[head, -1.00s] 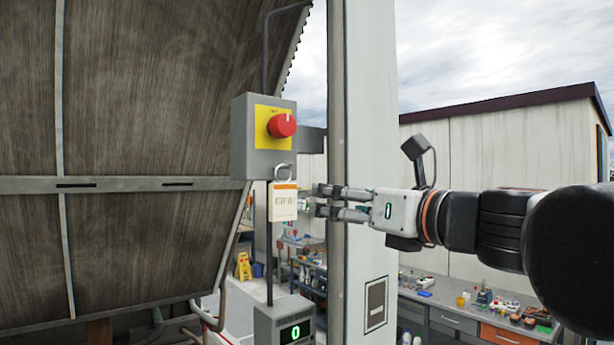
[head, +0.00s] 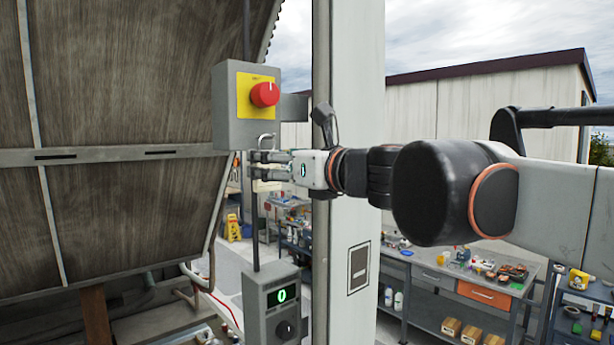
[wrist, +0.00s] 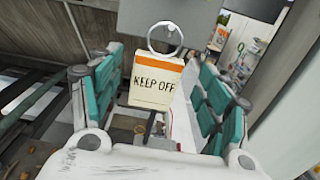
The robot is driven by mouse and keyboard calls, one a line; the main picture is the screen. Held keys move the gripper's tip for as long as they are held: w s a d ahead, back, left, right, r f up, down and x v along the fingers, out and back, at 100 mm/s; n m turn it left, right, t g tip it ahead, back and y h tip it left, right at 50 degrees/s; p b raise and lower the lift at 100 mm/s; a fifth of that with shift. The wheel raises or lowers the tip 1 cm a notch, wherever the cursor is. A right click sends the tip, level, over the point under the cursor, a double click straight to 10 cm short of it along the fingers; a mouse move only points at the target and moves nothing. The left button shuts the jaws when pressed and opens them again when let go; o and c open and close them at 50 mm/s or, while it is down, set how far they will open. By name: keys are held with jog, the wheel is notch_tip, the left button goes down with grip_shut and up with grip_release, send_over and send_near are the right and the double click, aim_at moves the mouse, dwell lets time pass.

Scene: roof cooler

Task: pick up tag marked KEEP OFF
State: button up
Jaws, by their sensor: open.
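The tag marked KEEP OFF (wrist: 156,80) is a white plate with an orange band along its top. It hangs upright from a metal ring (wrist: 165,40) and sits between the two green-padded fingers of my gripper (head: 252,165), with a gap visible on each side. My gripper is open. In the head view the ring (head: 266,140) shows below the grey switch box (head: 228,125), while the tag itself is mostly hidden by the fingers.
The switch box carries a red knob (head: 265,94) on a yellow plate. A grey box with a green display (head: 270,305) is below. A pale post (head: 345,220) stands close behind my wrist. A cluttered workbench (head: 425,275) is farther back.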

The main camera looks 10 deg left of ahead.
aim_at(267, 191)
jog(key=x, duration=0.3)
jog(key=shift+w+a+f, duration=0.1)
jog(key=shift+w+a, duration=0.1)
jog(key=shift+a, duration=0.15)
jog(key=shift+s, duration=0.1)
jog(key=c, duration=1.2)
jog(key=shift+o, duration=0.2)
